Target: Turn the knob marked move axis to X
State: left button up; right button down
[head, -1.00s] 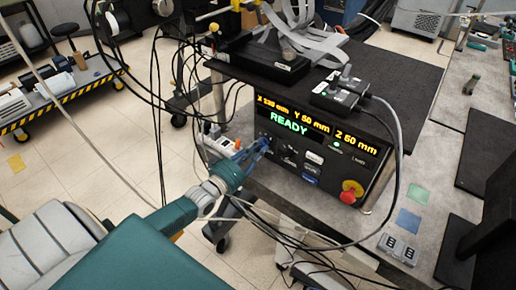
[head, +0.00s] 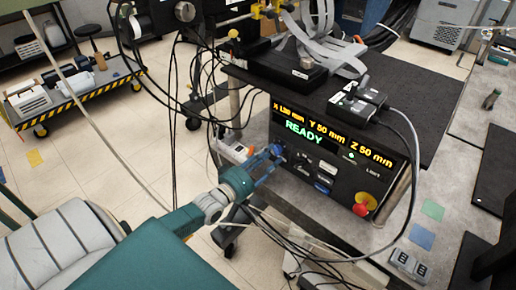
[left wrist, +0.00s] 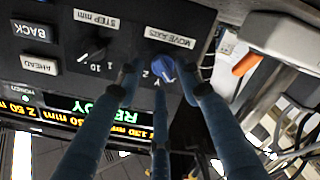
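The control panel (head: 335,185) is dark, with several knobs and buttons and a display reading X 130 mm, Y 50 mm, Z 50 mm and READY. The blue knob (left wrist: 162,68) sits beside the MOVE AXIS label in the left wrist view, where the panel appears upside down. Letters Z and Y show next to it; its pointing direction is unclear. My left gripper (left wrist: 160,78) has its blue fingers spread around this knob, with gaps visible at the sides. In the head view my left gripper (head: 270,165) is at the panel's left end. My right gripper is not in view.
A black STEP mm knob (left wrist: 93,50) lies beside the blue knob. BACK (left wrist: 33,32) and AHEAD (left wrist: 39,65) buttons are further left. A red emergency button (head: 361,209) is at the panel's lower right. Loose cables hang around the arm and panel.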

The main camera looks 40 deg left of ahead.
pick_arm(q)
jog(key=s, duration=1)
jog(key=shift+s+a, duration=0.4)
jog(key=shift+a, duration=0.05)
jog(key=s+d+f+m+g+y, duration=0.1)
jog(key=s+f+g, duration=0.3)
jog(key=f, duration=0.7)
jog(key=s+f+m+g, duration=0.2)
jog(key=s+f, duration=0.3)
jog(key=f, duration=0.6)
jog(key=s+d+f+m+g+y, duration=0.15)
jog(key=s+f, duration=0.35)
jog(key=f, duration=0.6)
jog(key=s+d+f+m+g, duration=0.2)
jog(key=s+d+f+g, duration=0.1)
jog(key=s+f, duration=0.3)
jog(key=s+d+f+m+g+h+b, duration=0.1)
jog(key=s+d+f, duration=0.4)
jog(key=s, duration=0.6)
jog(key=s+d+f+m+g, duration=0.3)
jog(key=s+d+f+g, duration=0.1)
jog(key=s, duration=0.5)
notch_tip(320, 180, down, 3)
jog(key=shift+s+d+r+g+b, duration=0.15)
jog(key=shift+g+b, duration=0.15)
jog(key=shift+g, duration=0.45)
